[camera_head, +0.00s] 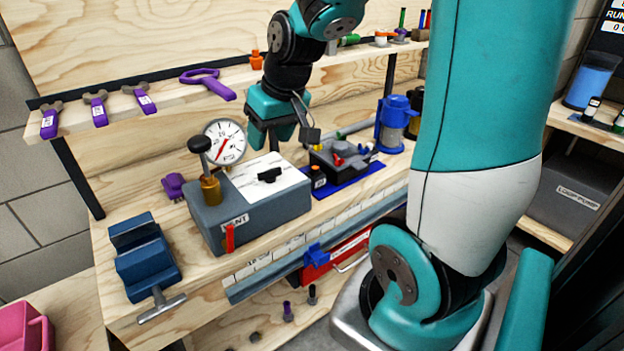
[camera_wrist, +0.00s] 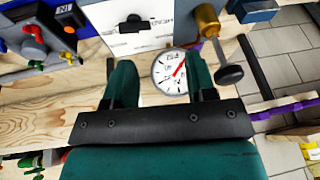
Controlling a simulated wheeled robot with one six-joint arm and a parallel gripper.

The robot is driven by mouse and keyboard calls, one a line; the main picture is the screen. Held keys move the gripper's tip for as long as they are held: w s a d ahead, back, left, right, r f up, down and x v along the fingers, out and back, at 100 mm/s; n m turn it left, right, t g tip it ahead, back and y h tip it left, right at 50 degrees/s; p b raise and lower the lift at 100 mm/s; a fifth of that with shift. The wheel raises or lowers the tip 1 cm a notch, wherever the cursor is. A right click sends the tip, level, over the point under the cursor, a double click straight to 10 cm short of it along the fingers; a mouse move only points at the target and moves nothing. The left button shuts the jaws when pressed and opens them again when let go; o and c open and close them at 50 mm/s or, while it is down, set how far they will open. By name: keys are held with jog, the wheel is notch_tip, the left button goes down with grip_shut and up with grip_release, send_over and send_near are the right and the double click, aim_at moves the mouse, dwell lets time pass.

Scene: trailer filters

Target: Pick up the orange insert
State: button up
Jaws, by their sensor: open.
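A small orange piece (camera_head: 256,60), which may be the orange insert, stands on the upper wooden shelf, just left of my arm in the head view. I cannot make it out in the wrist view. My gripper (camera_head: 275,138) points down above the bench, near the back of the grey box with the white top; in the head view it appears below the orange piece. In the wrist view my gripper (camera_wrist: 160,70) has its teal fingers apart with nothing held between them. The round dial gauge shows close to one finger.
The grey box (camera_head: 255,222) carries a brass post with a black knob. A dial gauge (camera_head: 224,142) stands behind it. A blue vise (camera_head: 143,255) is at front left. Purple-handled tools (camera_head: 97,108) lie along the shelf. A blue-lidded jar (camera_head: 395,122) stands to the right.

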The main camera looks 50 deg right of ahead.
jog(key=s+d+f+m+h, duration=0.1)
jog(key=d+f+m, duration=0.1)
jog(key=d, duration=0.6)
jog(key=s+d+f+m+h, duration=0.1)
jog(key=d+m+h, duration=0.1)
jog(key=d, duration=0.6)
send_over(316, 168)
jog(key=s+a, duration=0.1)
jog(key=s, duration=0.1)
notch_tip(316, 168, down, 10)
jog(key=shift+x, duration=2.9)
jog(key=shift+s+a+f, duration=0.1)
jog(key=shift+s+a, duration=0.1)
grip_shut()
